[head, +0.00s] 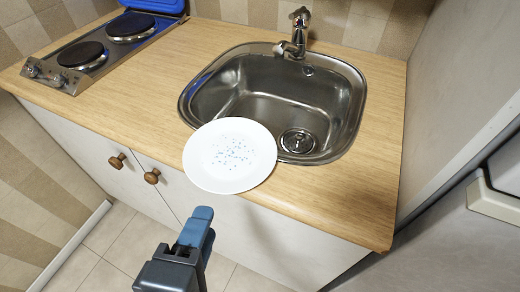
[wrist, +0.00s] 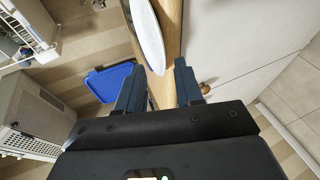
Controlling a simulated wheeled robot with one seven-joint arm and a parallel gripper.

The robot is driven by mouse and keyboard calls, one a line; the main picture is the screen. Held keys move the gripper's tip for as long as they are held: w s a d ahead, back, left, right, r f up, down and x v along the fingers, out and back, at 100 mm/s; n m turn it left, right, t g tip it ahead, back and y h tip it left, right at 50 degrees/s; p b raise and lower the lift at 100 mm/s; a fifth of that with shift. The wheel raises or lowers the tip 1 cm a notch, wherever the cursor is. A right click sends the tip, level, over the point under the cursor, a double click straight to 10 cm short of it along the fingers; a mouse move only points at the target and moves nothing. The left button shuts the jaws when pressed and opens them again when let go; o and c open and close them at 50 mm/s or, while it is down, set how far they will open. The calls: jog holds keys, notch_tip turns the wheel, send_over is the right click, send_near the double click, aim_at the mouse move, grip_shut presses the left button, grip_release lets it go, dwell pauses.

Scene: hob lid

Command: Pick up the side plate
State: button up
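The side plate (head: 230,156) is white with small dark specks. In the head view it lies at the front edge of the worktop, overlapping the sink's near left rim and jutting past the counter edge. My gripper (head: 204,214) is just in front of and below the plate's near rim. In the wrist view the plate (wrist: 148,35) shows nearly edge-on, its near rim in line with the gap between the fingertips (wrist: 159,68). The fingers are apart, and I see no clear contact with the plate. In the head view one finger largely hides the other.
The steel sink (head: 290,95) with its tap (head: 298,35) lies behind the plate. A two-plate hob (head: 100,48) with a raised blue lid (head: 155,5) stands at the far left. Cabinet knobs (head: 117,161) stick out below the counter. A grey wall or panel (head: 455,100) bounds the right.

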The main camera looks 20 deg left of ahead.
jog(key=x, duration=0.7)
jog(key=shift+w+a+f+p, duration=0.2)
jog(key=shift+a+p, duration=0.05)
jog(key=shift+p, duration=0.1)
grip_shut()
